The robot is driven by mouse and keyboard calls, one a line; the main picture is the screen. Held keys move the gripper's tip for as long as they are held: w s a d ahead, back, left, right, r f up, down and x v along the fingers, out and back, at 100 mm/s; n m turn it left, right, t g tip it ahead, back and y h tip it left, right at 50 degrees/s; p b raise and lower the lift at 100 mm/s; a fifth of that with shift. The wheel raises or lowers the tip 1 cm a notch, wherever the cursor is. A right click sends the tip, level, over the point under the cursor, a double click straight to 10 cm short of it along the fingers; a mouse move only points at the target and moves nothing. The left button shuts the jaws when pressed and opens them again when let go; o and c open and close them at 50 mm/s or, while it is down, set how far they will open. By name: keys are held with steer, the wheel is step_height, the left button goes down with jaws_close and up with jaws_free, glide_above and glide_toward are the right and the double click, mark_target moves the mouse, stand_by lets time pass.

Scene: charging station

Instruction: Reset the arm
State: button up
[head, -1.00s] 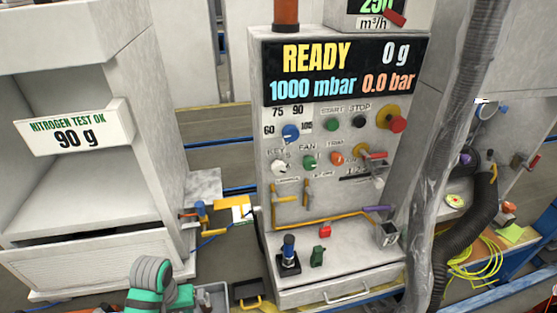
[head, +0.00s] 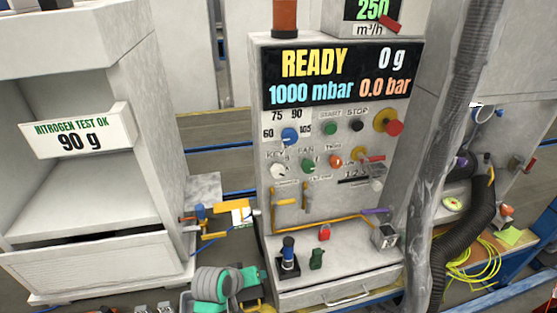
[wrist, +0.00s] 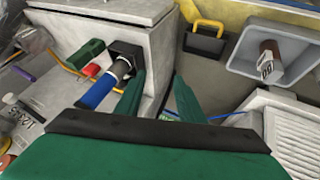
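My arm (head: 222,284), green and grey, shows at the bottom of the head view, in front of and left of the charging station's lower ledge. In the wrist view my gripper (wrist: 158,80) has two green fingers apart, with nothing between them. The left finger is close beside a blue-topped tool upright in a black base (wrist: 110,80); I cannot tell whether they touch. That blue-topped tool (head: 288,252) stands on the ledge in the head view. The fingers are not clearly seen in the head view.
The charging station (head: 345,75) reads READY, 0 g. A green part (head: 317,259) and a red lock (head: 324,232) sit on the ledge. A grey bin (wrist: 285,65) holds a brown cylinder. A hanging grey hose (head: 440,150) stands at right, a white cabinet (head: 85,200) at left.

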steer(key=w+d+r+n+t+h, duration=0.1)
steer(key=d+t, duration=0.1)
steer(key=d, duration=0.5)
steer(key=w+d+r+n+t+h, duration=0.1)
steer(key=d+r+t, duration=0.1)
steer(key=d, duration=0.4)
steer(key=s+d+f+n+t+y, duration=0.1)
steer(key=s+d+n+t+y, duration=0.15)
steer(key=s+d, duration=0.3)
steer(key=s+a+f+t+y, duration=0.1)
steer(key=s+a+f, duration=0.1)
steer(key=s, duration=0.8)
steer(key=s+a+f+y, duration=0.2)
steer(key=s, duration=0.8)
steer(key=s+a+r+m, duration=0.3)
steer(key=s, duration=0.4)
steer(key=s+a+r+m+t, duration=0.1)
steer(key=s+a+r+m, duration=0.2)
steer(key=s, duration=0.4)
steer(key=shift+s+a+r+m, duration=0.15)
steer(key=shift+a+r+m, duration=0.15)
steer(key=shift+r+m, duration=0.05)
steer(key=shift+t, duration=0.25)
steer(key=shift+c, duration=0.5)
steer(key=shift+a, duration=0.1)
